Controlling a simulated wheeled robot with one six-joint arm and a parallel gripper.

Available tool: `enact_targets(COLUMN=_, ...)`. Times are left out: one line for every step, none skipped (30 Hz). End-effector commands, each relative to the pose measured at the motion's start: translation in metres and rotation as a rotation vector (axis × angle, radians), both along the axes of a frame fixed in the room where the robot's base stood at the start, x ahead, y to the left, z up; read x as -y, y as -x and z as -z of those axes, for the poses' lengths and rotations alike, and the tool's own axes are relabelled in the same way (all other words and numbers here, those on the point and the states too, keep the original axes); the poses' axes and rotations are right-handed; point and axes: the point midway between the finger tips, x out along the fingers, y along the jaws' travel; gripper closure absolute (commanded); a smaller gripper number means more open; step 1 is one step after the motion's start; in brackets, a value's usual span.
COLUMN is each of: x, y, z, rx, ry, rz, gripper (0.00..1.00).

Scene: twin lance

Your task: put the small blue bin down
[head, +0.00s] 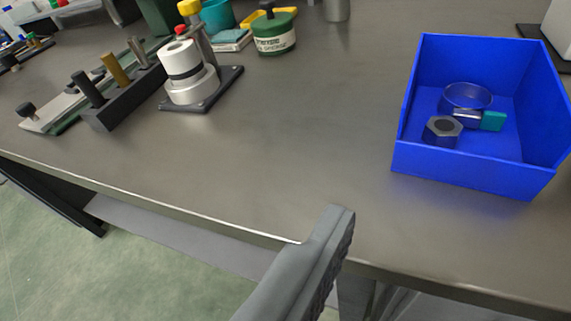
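The small blue bin (471,177) is at the right in the head view. It appears to rest upright on the grey tabletop, set back from the front edge. Inside it lie a grey hex nut (442,131), a clear blue-looking ring or cup (466,97) and a small teal and metal piece (492,121). One grey finger of my gripper (336,230) shows at the bottom centre, over the table's front edge. It is left of the bin and apart from it in the picture. The other finger is not visible, so the opening cannot be judged.
The grey table (290,130) is clear in the middle. A white roll on a dark plate (188,75), a dark rack with pegs (120,95) and a green tub (273,33) stand at the back left. A dark-based object (545,45) is at the far right.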

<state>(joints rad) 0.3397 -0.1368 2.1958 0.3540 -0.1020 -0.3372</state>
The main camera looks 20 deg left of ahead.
Motion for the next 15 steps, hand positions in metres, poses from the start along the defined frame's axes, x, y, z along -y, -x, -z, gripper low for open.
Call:
enact_targets(x=0.000, y=0.000, z=0.000, rx=0.000, ry=0.000, rz=0.000, gripper=0.00)
enact_targets(x=0.000, y=0.000, z=0.000, rx=0.000, ry=0.000, rz=0.000, gripper=0.00)
enact_targets(x=0.000, y=0.000, z=0.000, rx=0.000, ry=0.000, rz=0.000, gripper=0.00)
enact_targets(x=-0.001, y=0.001, z=-0.001, rx=0.001, ry=0.001, rz=-0.001, gripper=0.00)
enact_targets(x=-0.003, y=0.001, z=-0.003, rx=0.003, ry=0.001, rz=-0.003, gripper=0.00)
enact_targets(x=-0.006, y=0.003, z=-0.006, rx=0.006, ry=0.003, rz=-0.008, gripper=0.00)
enact_targets(x=-0.009, y=0.006, z=-0.010, rx=0.010, ry=0.004, rz=-0.013, gripper=0.00)
enact_targets(x=-0.014, y=0.008, z=-0.014, rx=0.016, ry=0.006, rz=-0.019, gripper=0.00)
enact_targets(x=-0.021, y=0.014, z=-0.022, rx=0.025, ry=0.008, rz=-0.028, gripper=0.00)
enact_targets(x=-0.028, y=0.018, z=-0.028, rx=0.031, ry=0.008, rz=-0.037, gripper=0.00)
enact_targets(x=-0.035, y=0.024, z=-0.035, rx=0.040, ry=0.011, rz=-0.048, gripper=0.00)
enact_targets(x=-0.046, y=0.032, z=-0.044, rx=0.051, ry=0.015, rz=-0.063, gripper=0.00)
enact_targets(x=-0.053, y=0.038, z=-0.052, rx=0.061, ry=0.016, rz=-0.073, gripper=0.00)
enact_targets(x=-0.062, y=0.045, z=-0.059, rx=0.071, ry=0.018, rz=-0.084, gripper=0.00)
enact_targets(x=-0.072, y=0.054, z=-0.068, rx=0.082, ry=0.022, rz=-0.100, gripper=0.00)
